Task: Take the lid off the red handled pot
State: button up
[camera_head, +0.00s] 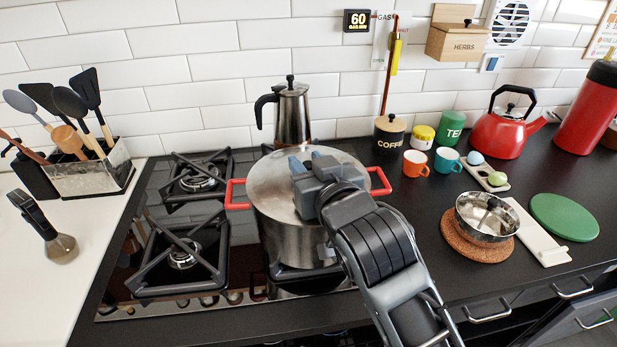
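The red handled pot (290,232) is a tall steel pot standing on the right side of the gas hob. One red handle (237,194) sticks out on its left and another (379,181) on its right. Its round steel lid (268,185) lies on top, covering the pot. My gripper (308,164) is over the middle of the lid, reaching in from the lower right. The lid's knob is hidden by my gripper, and I cannot tell whether the fingers are around it or shut on it.
A moka pot (292,112) stands close behind the pot. The left burners (183,253) are bare. To the right are an orange cup (416,163), a teal cup (447,160), a steel bowl (487,217) on cork and a red kettle (498,135). Utensils (85,120) stand at the left.

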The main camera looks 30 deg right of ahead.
aim_at(309, 163)
grip_shut()
jog(key=shift+r, duration=0.1)
dwell(0.3)
jog(key=shift+r, duration=0.45)
notch_tip(309, 163, up, 4)
jog(key=shift+d+f, duration=0.1)
jog(key=shift+f, duration=0.1)
jog(key=s+d+r, duration=0.5)
jog(key=d+r, duration=0.1)
jog(key=d, duration=0.4)
jog(key=shift+s+d+r, duration=0.15)
jog(key=shift+s+r, duration=0.05)
jog(key=shift+s, duration=0.05)
